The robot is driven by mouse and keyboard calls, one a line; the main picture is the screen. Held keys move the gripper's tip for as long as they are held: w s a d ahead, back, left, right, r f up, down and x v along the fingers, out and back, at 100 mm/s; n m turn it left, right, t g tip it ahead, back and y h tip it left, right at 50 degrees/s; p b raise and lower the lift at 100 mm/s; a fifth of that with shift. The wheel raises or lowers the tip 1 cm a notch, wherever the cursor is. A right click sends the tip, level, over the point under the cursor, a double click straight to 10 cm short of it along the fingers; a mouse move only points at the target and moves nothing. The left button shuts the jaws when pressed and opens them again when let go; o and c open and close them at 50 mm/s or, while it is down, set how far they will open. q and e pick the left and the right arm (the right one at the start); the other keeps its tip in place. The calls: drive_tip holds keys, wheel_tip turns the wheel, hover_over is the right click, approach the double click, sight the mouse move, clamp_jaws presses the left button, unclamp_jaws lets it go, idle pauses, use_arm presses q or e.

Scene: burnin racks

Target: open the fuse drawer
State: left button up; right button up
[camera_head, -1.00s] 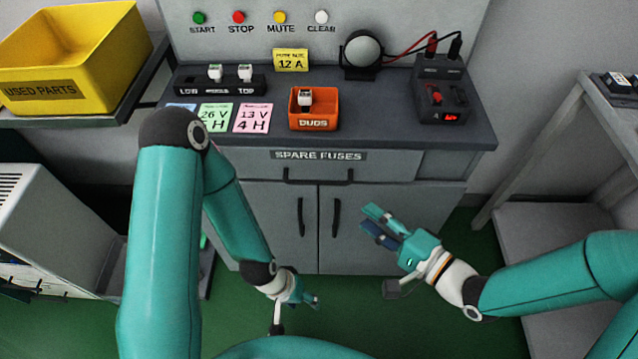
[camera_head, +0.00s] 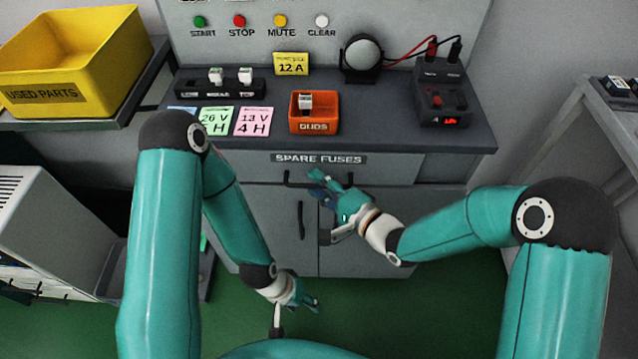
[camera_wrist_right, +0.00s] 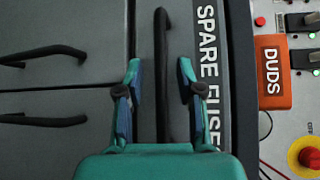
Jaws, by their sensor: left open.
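The fuse drawer (camera_head: 400,168) is the grey front under the bench top, with a "SPARE FUSES" label (camera_head: 318,158). It looks shut. Its dark bar handle (camera_head: 290,180) is partly hidden by my right gripper (camera_head: 322,184) in the head view. In the right wrist view the handle (camera_wrist_right: 162,75) runs between the two spread fingers of my right gripper (camera_wrist_right: 160,82), with a gap on both sides. I cannot tell how far the fingertips stand from the drawer front. My left gripper (camera_head: 308,303) is open and empty, low over the green floor, away from the drawer.
Cupboard doors with upright handles (camera_head: 301,220) lie below the drawer. The bench top (camera_head: 372,130) above holds an orange DUDS bin (camera_head: 314,126), a black fuse holder (camera_head: 190,89) and a dark meter box (camera_head: 440,95). A yellow bin (camera_head: 110,45) stands at left.

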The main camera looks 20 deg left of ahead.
clamp_jaws()
